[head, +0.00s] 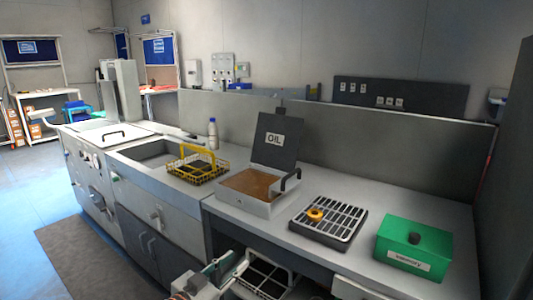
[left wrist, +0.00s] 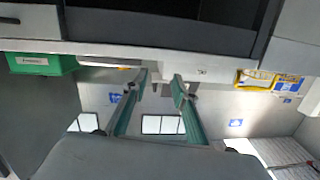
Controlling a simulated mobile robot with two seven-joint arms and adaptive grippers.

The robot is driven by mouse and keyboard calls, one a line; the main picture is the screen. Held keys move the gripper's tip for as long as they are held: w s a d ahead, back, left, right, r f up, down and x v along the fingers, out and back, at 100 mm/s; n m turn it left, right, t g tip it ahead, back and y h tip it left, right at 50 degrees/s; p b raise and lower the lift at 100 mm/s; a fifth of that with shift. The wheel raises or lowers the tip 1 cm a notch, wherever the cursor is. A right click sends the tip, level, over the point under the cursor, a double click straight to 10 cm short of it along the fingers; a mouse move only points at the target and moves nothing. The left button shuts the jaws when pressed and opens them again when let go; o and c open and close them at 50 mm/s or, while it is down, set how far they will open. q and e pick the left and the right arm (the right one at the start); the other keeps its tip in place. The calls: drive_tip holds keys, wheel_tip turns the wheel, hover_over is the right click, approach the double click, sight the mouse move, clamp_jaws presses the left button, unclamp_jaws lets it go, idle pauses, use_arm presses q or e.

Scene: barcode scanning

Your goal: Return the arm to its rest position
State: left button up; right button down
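My left gripper (head: 230,264) is at the bottom centre of the head view, in front of the counter and below its top. In the left wrist view its two green-grey fingers (left wrist: 160,80) stand apart with nothing between them, so it is open and empty. That view looks upside down toward the counter front. My right gripper is in neither view.
The counter holds a yellow basket (head: 195,165), an open OIL box (head: 243,205), a black rack (head: 324,233) with an orange ring (head: 315,215) and a green box (head: 413,245). A bottle (head: 213,135) stands behind the basket. Floor at left (head: 30,190) is free.

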use_arm(q)
drive_tip(key=s+a+f+n+g+y, duration=0.1)
drive_tip(key=s+a+f+y, duration=0.1)
drive_tip(key=s+f, duration=0.7)
drive_tip(key=s+a+f+n+g+y, duration=0.1)
drive_tip(key=s+a+f+y, duration=0.1)
drive_tip(key=s+a+f, duration=0.3)
drive_tip(key=s+a+f+n+g+y, duration=0.1)
drive_tip(key=s+a+f, duration=0.3)
drive_tip(key=s+f, duration=0.8)
drive_tip(key=s+y, duration=0.1)
drive_tip(key=s, duration=0.4)
drive_tip(key=shift+f+g+p, duration=0.3)
drive_tip(key=shift+s, duration=0.1)
